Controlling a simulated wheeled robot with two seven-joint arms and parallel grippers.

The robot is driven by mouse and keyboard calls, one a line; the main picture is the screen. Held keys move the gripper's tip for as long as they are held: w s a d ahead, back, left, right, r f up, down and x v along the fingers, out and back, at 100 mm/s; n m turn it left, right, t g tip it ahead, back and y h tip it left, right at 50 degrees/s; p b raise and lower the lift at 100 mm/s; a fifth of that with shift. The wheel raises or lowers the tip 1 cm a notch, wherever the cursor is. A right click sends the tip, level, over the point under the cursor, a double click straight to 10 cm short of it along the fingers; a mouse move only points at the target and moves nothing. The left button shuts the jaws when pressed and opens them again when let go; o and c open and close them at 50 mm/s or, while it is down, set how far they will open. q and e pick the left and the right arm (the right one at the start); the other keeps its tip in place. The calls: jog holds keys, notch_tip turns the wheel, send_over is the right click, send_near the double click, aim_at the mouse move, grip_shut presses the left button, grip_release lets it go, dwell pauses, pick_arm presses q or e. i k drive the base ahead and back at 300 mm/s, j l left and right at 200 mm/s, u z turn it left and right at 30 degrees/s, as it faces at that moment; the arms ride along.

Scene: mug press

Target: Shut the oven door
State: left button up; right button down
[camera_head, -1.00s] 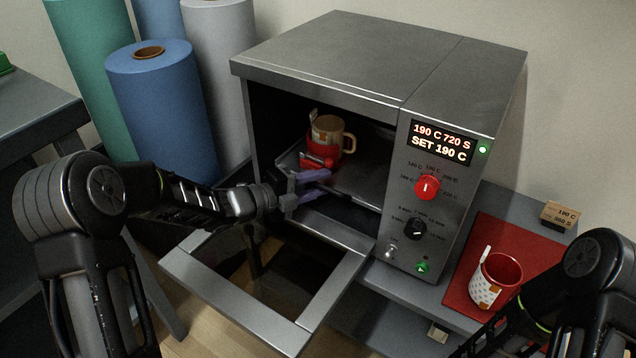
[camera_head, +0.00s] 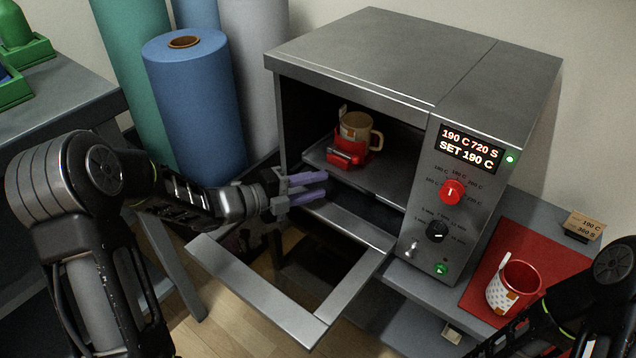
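The grey oven (camera_head: 415,65) stands at the centre with its chamber open. Its framed door (camera_head: 265,290) hangs down to near level in front of the opening. Inside, a tan and white mug (camera_head: 355,129) sits in a red holder (camera_head: 345,150) on the oven tray (camera_head: 385,178). My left gripper (camera_head: 322,187) is at the oven mouth, above the inner part of the door; its two purple fingers are apart with nothing between them. The mug is deeper in, clear of the fingers. My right arm shows at the lower right; its gripper is out of view.
A red mat (camera_head: 560,262) on the right bench carries a red and white mug (camera_head: 515,287). A small label block (camera_head: 584,224) stands behind it. Fabric rolls (camera_head: 195,105) stand left of the oven, and a grey table (camera_head: 60,95) is at far left.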

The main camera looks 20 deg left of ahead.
aim_at(317, 260)
jog(key=k, duration=1.5)
